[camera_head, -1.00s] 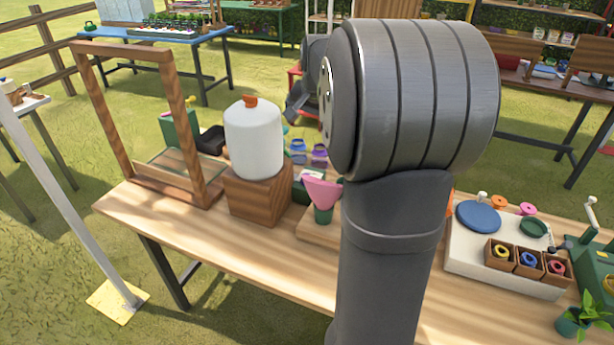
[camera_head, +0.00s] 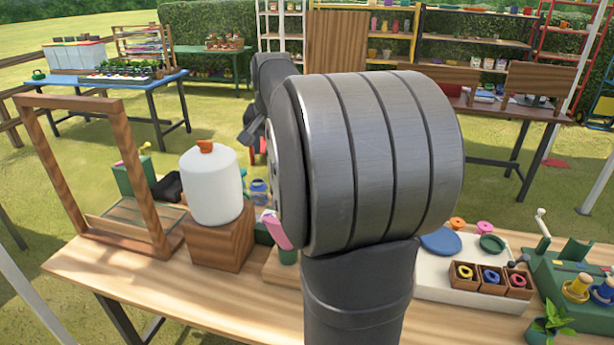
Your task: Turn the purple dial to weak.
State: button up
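I cannot make out a dial that is clearly purple, nor any weak mark. The big grey links of my arm fill the middle of the view and hide part of the table behind them. The dark far end of my arm (camera_head: 254,130) shows at the left of these links, over the far side of the table. Its fingers cannot be made out, so I cannot tell whether my gripper is open or shut. A pink knob (camera_head: 483,227) and an orange knob (camera_head: 457,223) stand at the back of a white board (camera_head: 430,275) on the right.
A white jug (camera_head: 212,185) stands on a wooden block (camera_head: 218,238), beside a wooden frame (camera_head: 125,175). A blue jar (camera_head: 258,192) is behind. Small boxes with coloured rings (camera_head: 490,278), a green machine (camera_head: 560,280) and a potted plant (camera_head: 548,325) are at right. The front left tabletop is clear.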

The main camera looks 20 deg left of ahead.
aim_at(268, 216)
jog(key=w+f+n, duration=0.2)
jog(key=f, duration=0.2)
jog(key=w+a+f+n, duration=0.1)
jog(key=f+n, duration=0.1)
jog(key=f, duration=0.3)
jog(key=w+a+f+n, duration=0.1)
jog(key=w+f+n, duration=0.1)
jog(key=f, duration=0.2)
jog(key=shift+w+f+n+g+y, duration=0.2)
jog(key=shift+w+n+g+y, duration=0.1)
jog(key=shift+w+n+g, duration=0.1)
jog(key=shift+c, duration=0.2)
jog(key=x, duration=1.7)
jog(key=shift+a+f, duration=0.1)
jog(key=shift+c, duration=0.5)
jog(key=c, duration=0.6)
